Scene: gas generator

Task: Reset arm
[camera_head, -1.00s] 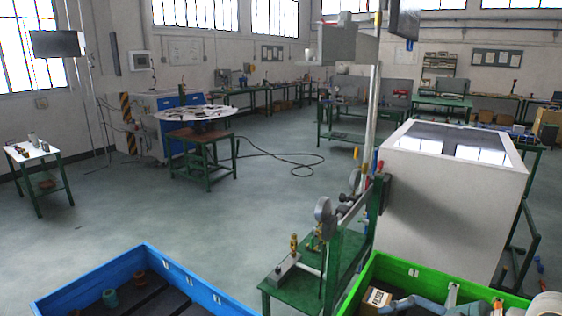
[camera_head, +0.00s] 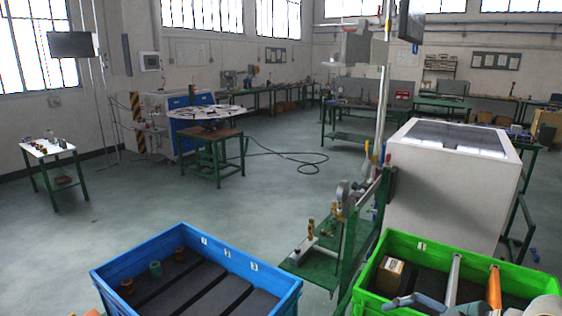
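A green crate (camera_head: 440,246) stands at the bottom right. It holds a cardboard box (camera_head: 390,276), a grey handled item (camera_head: 453,280), an orange handled item (camera_head: 494,287) and blue-grey items at the near edge, cut by the frame.
A green bench (camera_head: 318,268) with gauges and fittings stands between the crates. A white cabinet (camera_head: 440,200) is behind the green crate. A small white-topped table (camera_head: 48,150) and a brown-topped table (camera_head: 211,135) stand further back. The floor (camera_head: 150,195) between is clear.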

